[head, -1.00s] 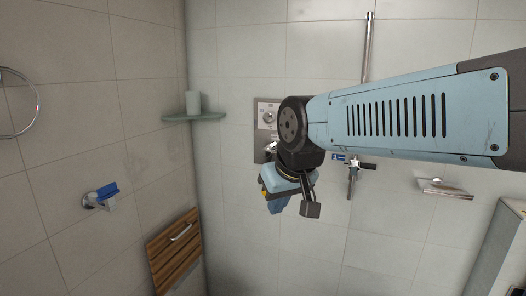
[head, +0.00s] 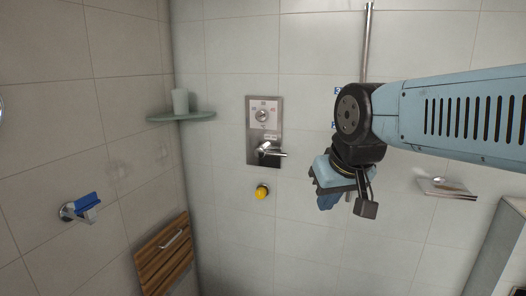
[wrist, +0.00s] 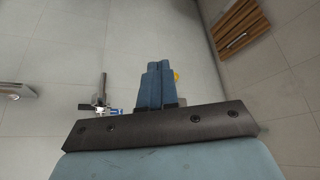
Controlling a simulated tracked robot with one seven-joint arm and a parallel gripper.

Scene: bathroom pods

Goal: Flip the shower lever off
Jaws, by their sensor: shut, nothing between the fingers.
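The shower control panel (head: 264,118) is a metal plate on the tiled back wall, in the middle of the head view. A round dial sits in its upper half. The shower lever (head: 268,151) is on its lower half, with its handle pointing right and roughly level. My gripper (head: 327,202) is to the right of the panel and lower than the lever, apart from both. In the wrist view my gripper (wrist: 158,66) shows its blue fingers together, with nothing between them. The lever is not clearly visible in the wrist view.
A yellow knob (head: 262,191) is on the wall below the panel. A glass shelf (head: 181,116) with a cup is in the corner. A wooden folding seat (head: 164,252), a blue-handled fitting (head: 81,207), a vertical rail (head: 367,45) and a soap dish (head: 446,188) are on the walls.

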